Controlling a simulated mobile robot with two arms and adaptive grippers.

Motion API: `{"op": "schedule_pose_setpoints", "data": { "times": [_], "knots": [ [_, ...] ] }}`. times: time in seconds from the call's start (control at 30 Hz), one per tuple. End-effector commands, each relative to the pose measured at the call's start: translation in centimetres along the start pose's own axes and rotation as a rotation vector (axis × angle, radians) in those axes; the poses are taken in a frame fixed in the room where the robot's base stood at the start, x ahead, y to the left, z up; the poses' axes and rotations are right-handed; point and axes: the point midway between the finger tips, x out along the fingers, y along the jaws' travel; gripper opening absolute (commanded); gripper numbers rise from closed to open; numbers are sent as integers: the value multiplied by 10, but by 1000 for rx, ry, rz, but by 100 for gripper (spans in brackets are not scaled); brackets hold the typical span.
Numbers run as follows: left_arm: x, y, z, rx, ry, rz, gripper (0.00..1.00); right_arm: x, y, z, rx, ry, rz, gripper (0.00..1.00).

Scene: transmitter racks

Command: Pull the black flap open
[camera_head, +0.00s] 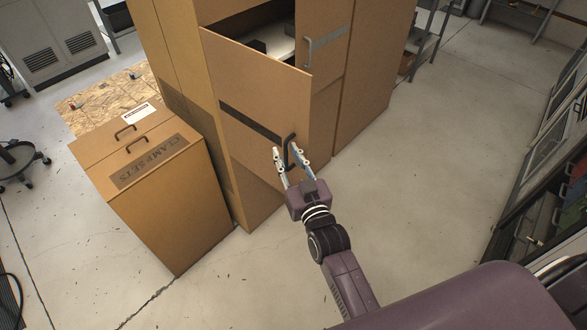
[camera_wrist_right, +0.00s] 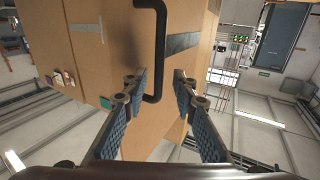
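The flap is a tan cabinet door (camera_head: 255,95) with a dark stripe across it; no wholly black flap shows. It stands swung out from the cabinet, with a dark interior visible above and behind its top edge. Its black bar handle (camera_head: 290,147) is near the right edge, and in the wrist view the handle (camera_wrist_right: 158,50) reaches down between the fingers. My right gripper (camera_head: 292,162) is open around the handle's end. In the wrist view the right gripper (camera_wrist_right: 160,88) shows a clear gap between the handle and the right finger. My left gripper is out of view.
A tan box labelled "CLAMP SETS" (camera_head: 170,215) stands left of the door. A neighbouring cabinet panel with a grey handle (camera_head: 327,42) stands behind it. Dark racks (camera_head: 550,190) line the right side. The concrete floor (camera_head: 430,160) between is clear.

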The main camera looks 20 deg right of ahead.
Motion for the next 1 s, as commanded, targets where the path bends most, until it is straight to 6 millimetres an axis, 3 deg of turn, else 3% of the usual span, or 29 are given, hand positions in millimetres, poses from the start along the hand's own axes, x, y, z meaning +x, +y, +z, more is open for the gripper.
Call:
{"op": "schedule_pose_setpoints", "data": {
  "times": [0.3, 0.5, 0.7, 1.0],
  "knots": [
    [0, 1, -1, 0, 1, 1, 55, -61, -2, 1, -1, -2, -2, 26],
    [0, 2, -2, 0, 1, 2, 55, -91, -3, 0, -1, 0, -3, 26],
    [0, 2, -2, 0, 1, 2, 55, -104, -3, -1, -1, 3, -4, 26],
    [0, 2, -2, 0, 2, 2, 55, -106, -3, -1, -1, 3, -4, 25]
  ]
}}
